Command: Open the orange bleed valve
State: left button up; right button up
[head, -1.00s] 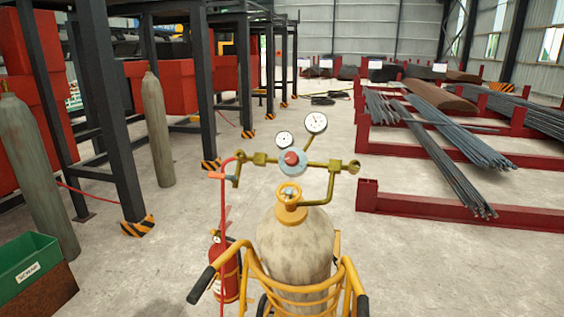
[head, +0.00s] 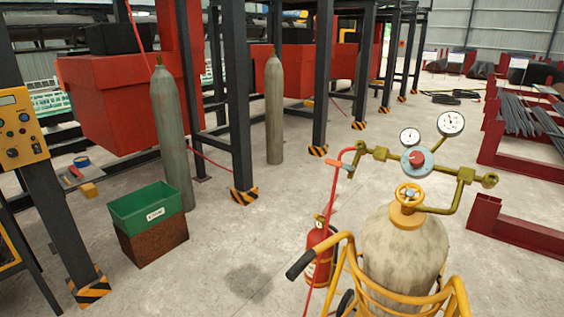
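A grey gas cylinder (head: 405,250) stands upright in a yellow cart (head: 452,298) at the lower right. A yellow-orange handwheel (head: 410,194) sits on its neck. Above it is a brass manifold (head: 466,175) with a red-centred regulator (head: 417,160) and two round white gauges, the larger one (head: 450,123) at the right. A red hose (head: 330,200) hangs from the manifold's left end, by a small orange-red fitting. I cannot tell for certain which part is the bleed valve, or whether it is open. Neither of my grippers is in view.
A red fire extinguisher (head: 319,254) stands left of the cylinder. A green bin (head: 146,208) sits on a brown box at the left. Two more cylinders stand by dark posts. A yellow control box (head: 20,128) is at the left edge. The floor between bin and cart is clear.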

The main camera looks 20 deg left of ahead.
aim_at(331, 162)
jog(key=z, duration=0.2)
jog(key=k, duration=1.05)
jog(key=u, duration=0.85)
jog(key=i, duration=1.85)
jog(key=z, duration=1.15)
jog(key=i, duration=0.5)
jog(key=z, duration=0.55)
